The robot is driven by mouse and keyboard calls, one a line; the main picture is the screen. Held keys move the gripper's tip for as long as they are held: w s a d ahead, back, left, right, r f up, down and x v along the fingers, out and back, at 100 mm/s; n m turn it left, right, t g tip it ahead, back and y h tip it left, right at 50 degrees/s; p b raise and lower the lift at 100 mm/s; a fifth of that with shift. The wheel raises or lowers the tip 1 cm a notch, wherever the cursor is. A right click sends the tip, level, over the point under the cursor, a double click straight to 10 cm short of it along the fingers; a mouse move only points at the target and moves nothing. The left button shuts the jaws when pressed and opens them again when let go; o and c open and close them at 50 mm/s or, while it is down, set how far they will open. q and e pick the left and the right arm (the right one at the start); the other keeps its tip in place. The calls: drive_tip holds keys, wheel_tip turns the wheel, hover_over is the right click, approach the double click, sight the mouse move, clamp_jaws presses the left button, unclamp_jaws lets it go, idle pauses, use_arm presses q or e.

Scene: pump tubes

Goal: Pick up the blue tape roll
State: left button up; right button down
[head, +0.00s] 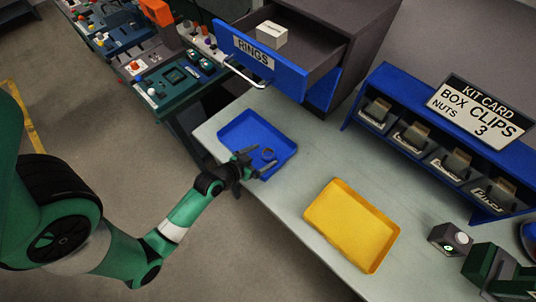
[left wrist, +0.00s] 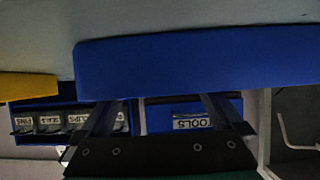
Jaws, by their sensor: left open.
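A small dark blue ring, which looks like the blue tape roll (head: 268,154), lies in the right part of the blue tray (head: 232,129) on the table. My left gripper (head: 257,162) is open at the tray's front right edge, its fingers close to the ring. I cannot tell whether they touch it. In the left wrist view, the open fingers (left wrist: 165,108) show below the blue tray's side (left wrist: 195,65), and the ring is hidden.
A yellow tray (head: 352,225) lies to the right. An open blue-fronted drawer (head: 262,62) labelled RINGS overhangs the table behind the blue tray. A blue bin rack (head: 440,150) with a KIT CARD sign stands at the back right. A small dark device (head: 449,239) sits at the right.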

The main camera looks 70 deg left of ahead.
use_arm(q)
drive_tip(key=shift+x, duration=1)
drive_tip(key=c, duration=1.3)
drive_tip(key=shift+r, duration=0.15)
drive_tip(key=shift+r, duration=0.25)
wheel_tip(320, 180, up, 2)
drive_tip(key=shift+r+p, duration=0.25)
drive_tip(key=shift+p, duration=0.45)
drive_tip(key=s+r, duration=0.1)
drive_tip(key=r, duration=0.1)
drive_tip(key=s+r+p, duration=0.1)
drive_tip(key=s+r, duration=0.1)
drive_tip(key=shift+a+p, duration=0.2)
drive_tip(key=shift+p, duration=0.1)
drive_tip(key=s+r+p, duration=0.2)
drive_tip(key=s+p, duration=0.1)
drive_tip(key=p, duration=0.1)
drive_tip(key=s+r+p, duration=0.1)
drive_tip(key=s+p, duration=0.3)
drive_tip(key=s+a+r+p, duration=0.1)
drive_tip(key=s+r+p, duration=0.1)
drive_tip(key=s+p, duration=0.2)
drive_tip(key=shift+r+p, duration=0.4)
drive_tip(key=shift+p, duration=0.15)
